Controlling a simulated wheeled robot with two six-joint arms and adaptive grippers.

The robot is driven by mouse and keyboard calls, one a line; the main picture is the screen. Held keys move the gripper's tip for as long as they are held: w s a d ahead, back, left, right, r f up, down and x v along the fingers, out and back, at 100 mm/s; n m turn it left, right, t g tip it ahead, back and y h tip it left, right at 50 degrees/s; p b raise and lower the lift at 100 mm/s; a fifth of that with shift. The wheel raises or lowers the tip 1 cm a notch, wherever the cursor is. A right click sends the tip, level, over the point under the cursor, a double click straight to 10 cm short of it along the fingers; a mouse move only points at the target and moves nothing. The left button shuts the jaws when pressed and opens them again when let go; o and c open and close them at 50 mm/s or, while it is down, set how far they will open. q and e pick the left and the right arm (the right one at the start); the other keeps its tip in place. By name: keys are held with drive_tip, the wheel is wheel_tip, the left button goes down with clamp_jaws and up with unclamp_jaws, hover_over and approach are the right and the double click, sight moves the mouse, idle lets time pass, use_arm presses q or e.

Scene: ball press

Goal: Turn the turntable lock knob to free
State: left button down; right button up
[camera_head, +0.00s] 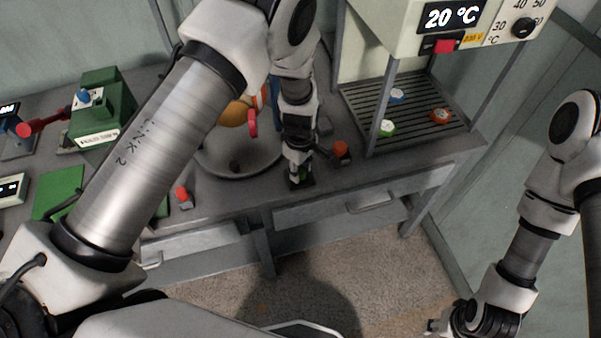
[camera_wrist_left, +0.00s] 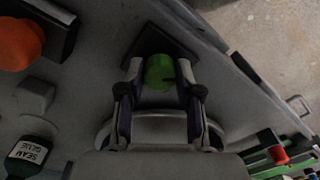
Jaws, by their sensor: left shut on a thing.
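A round green knob (camera_wrist_left: 159,72) with a dark mark on its right side sits on a dark square base (camera_wrist_left: 150,40) near the bench's front edge. My left gripper (camera_head: 297,178) reaches down to it from above. In the left wrist view the fingers (camera_wrist_left: 160,80) stand on either side of the knob and are shut on it. In the head view the gripper hides most of the knob. The grey round turntable (camera_head: 228,165) lies just left of the gripper, partly behind my arm. My right gripper (camera_head: 438,326) is low at the right, away from the bench; its fingers are unclear.
An orange knob (camera_head: 341,148) on a dark base stands right of my left gripper. A "SEAM GLUE" bottle (camera_wrist_left: 32,155) is close by in the wrist view. A red button (camera_head: 183,194) sits front left. A slatted rack (camera_head: 410,118) holds small coloured pieces at the right.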

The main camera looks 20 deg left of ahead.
use_arm(q)
drive_tip(key=n+b, duration=0.2)
drive_tip(key=n, duration=0.3)
drive_tip(key=shift+f+n, duration=0.15)
drive_tip(key=shift+n, duration=0.15)
drive_tip(key=n+b, duration=0.1)
drive_tip(key=n, duration=0.4)
drive_tip(key=shift+s+n, duration=0.1)
drive_tip(key=shift+n, duration=0.2)
drive_tip(key=c, duration=0.8)
unclamp_jaws()
drive_tip(key=shift+o, duration=0.2)
drive_tip(key=shift+a, duration=0.1)
